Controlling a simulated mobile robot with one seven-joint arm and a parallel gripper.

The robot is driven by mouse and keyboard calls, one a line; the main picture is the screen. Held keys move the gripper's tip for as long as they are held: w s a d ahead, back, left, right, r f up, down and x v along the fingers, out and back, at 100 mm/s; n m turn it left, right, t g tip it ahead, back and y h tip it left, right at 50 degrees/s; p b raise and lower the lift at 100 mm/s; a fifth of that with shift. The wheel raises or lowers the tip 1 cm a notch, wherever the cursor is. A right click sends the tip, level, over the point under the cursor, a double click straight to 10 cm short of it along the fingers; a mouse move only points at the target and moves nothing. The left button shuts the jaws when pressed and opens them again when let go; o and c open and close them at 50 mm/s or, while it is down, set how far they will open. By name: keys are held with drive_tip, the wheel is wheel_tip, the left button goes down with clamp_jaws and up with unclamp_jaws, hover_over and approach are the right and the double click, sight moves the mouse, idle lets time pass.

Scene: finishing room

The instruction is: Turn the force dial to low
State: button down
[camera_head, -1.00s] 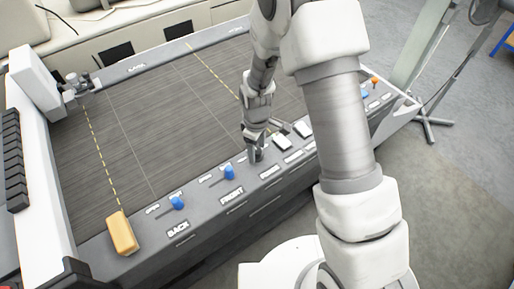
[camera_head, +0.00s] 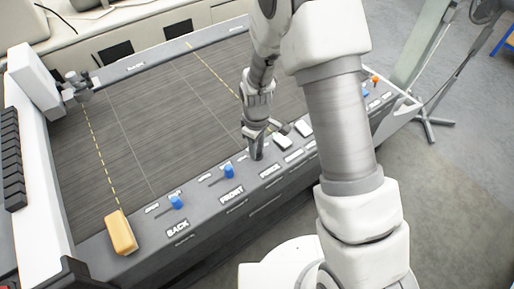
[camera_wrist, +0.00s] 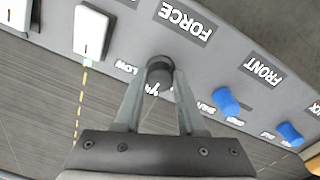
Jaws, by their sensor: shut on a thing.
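The force dial (camera_wrist: 160,69) is a small round black knob on the grey front panel, in the wrist view. The white FORCE label (camera_wrist: 187,20) is beside it. A LOW marking (camera_wrist: 125,67) sits just left of the dial in that view. My gripper (camera_wrist: 160,78) has its two fingers closed on the sides of the dial. In the head view my gripper (camera_head: 257,154) points down at the panel, and its fingers mostly hide the dial. Another marking behind the fingers is partly covered, and the dial's pointer cannot be made out.
Blue sliders (camera_head: 177,202) and (camera_head: 229,171) stand along the panel by the BACK and FRONT labels. White switches (camera_head: 282,142) are close on the gripper's other side. A tan block (camera_head: 121,232) sits at the panel's left end. The dark bed (camera_head: 150,120) is clear.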

drive_tip(key=m+b, duration=0.2)
drive_tip(key=m, duration=0.3)
drive_tip(key=shift+f+b, duration=0.15)
drive_tip(key=shift+b, duration=0.15)
drive_tip(key=m+b, duration=0.1)
drive_tip(key=m, duration=0.4)
drive_tip(key=shift+m, duration=0.3)
drive_tip(key=c, duration=0.5)
unclamp_jaws()
drive_tip(key=shift+r, duration=0.2)
wheel_tip(320, 180, up, 17)
drive_tip(key=shift+a+r, duration=0.15)
drive_tip(key=shift+a, duration=0.1)
